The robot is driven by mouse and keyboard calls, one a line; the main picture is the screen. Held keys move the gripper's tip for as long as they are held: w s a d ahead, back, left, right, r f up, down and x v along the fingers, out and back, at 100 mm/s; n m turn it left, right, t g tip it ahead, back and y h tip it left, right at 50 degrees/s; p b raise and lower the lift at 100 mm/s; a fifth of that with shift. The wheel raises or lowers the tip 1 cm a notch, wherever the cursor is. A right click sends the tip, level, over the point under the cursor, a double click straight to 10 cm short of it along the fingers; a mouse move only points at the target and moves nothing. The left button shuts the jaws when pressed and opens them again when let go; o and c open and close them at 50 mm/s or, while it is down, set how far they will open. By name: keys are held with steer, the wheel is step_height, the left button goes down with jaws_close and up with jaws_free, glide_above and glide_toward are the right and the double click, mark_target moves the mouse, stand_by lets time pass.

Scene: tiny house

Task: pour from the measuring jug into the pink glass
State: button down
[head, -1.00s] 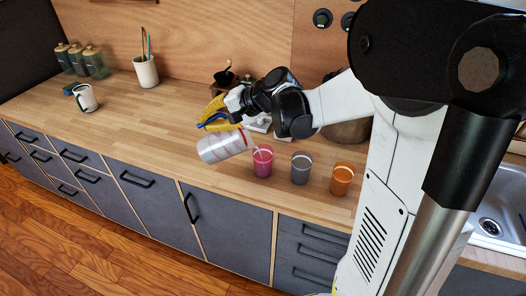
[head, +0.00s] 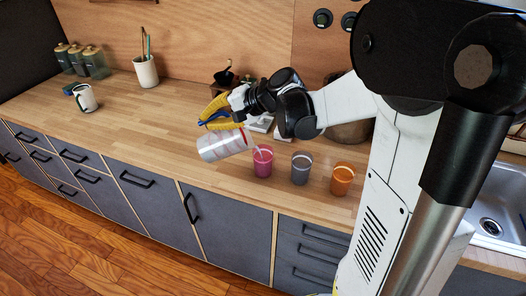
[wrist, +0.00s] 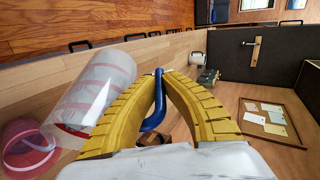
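The measuring jug (head: 222,145) is clear with red markings and a blue handle, tilted with its mouth toward the right. My gripper (head: 208,114), with yellow fingers, is shut on the jug's blue handle (wrist: 154,103). In the wrist view the jug (wrist: 97,88) hangs beside the left finger. The pink glass (head: 262,162) stands upright on the counter, just right of and below the jug's mouth. A pale streak shows between the jug's mouth and the glass rim. In the wrist view the pink glass (wrist: 30,150) is at the lower left, next to the jug's mouth.
A grey glass (head: 301,168) and an orange glass (head: 342,179) stand right of the pink glass. A white mug (head: 85,98), a utensil pot (head: 146,71) and several canisters (head: 82,60) are at left. The counter (head: 130,110) between is clear. A sink (head: 492,225) is at right.

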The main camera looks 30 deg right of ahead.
mark_target(203, 138)
steer(key=shift+s+d+r+t+y+b, duration=0.25)
steer(key=shift+d+r+t+y+b, duration=0.05)
steer(key=shift+d+r+y, duration=0.15)
steer(key=shift+s+d+r+t+y+b, duration=0.25)
steer(key=shift+d+r+t+y, duration=0.1)
steer(key=shift+d+r, duration=0.1)
stand_by(1.8)
steer(key=a+f+h, duration=0.1)
steer(key=w+a+f+g+h+p, duration=0.2)
steer(key=shift+a+f, duration=0.3)
steer(key=shift+f, duration=0.1)
steer(key=shift+d+f+n+g, duration=0.1)
steer(key=shift+f+n+g, duration=0.15)
steer(key=shift+f+n, duration=0.05)
steer(key=shift+w+a+f+h, duration=0.1)
steer(key=shift+a+f+h, duration=0.3)
steer(key=shift+f+h, duration=0.15)
steer(key=w+a+f+n+g+h+b, duration=0.1)
steer(key=w+a+f+g+h+b, duration=0.2)
steer(key=a+f+h, duration=0.3)
step_height(203, 138, down, 4)
steer(key=shift+w+a+f+n+g+h+b, duration=0.15)
steer(key=shift+a+n+g+h+b, duration=0.3)
steer(key=shift+g+h, duration=0.45)
steer(key=shift+w, duration=0.1)
